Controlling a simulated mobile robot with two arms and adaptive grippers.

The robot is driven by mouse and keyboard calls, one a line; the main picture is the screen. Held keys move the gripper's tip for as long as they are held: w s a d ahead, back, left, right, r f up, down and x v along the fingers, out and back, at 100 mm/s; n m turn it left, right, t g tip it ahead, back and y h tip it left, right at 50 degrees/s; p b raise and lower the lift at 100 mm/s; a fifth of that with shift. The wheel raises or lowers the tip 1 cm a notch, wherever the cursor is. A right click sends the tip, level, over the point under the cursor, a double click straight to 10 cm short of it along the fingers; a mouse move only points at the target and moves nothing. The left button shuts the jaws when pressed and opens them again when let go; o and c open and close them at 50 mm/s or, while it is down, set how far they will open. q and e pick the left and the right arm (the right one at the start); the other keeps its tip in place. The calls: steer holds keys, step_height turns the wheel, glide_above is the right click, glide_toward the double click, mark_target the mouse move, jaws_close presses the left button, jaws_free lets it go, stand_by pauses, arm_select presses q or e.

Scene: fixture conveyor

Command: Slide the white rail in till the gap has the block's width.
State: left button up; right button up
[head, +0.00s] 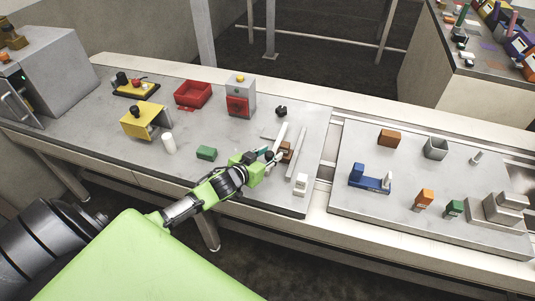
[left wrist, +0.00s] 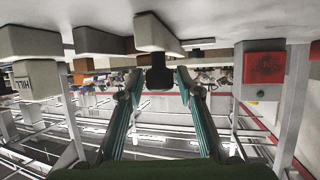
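The white rail (head: 281,137) lies slanted on the grey worktop in the head view; its near end meets my left gripper (head: 270,156). A paler grey rail (head: 301,158) lies to its right. The brown block (head: 287,149) stands between the two rails, partly hidden by the gripper. My right gripper is out of view.
A white block (head: 301,184) stands by the near end of the grey rail. A black knob (head: 281,111) sits beyond the rails, and a green block (head: 206,153) lies to the left. A red-fronted box (head: 240,99) stands behind.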

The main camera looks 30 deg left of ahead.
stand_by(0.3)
arm_select(q)
steer(key=v, duration=1.2)
stand_by(0.3)
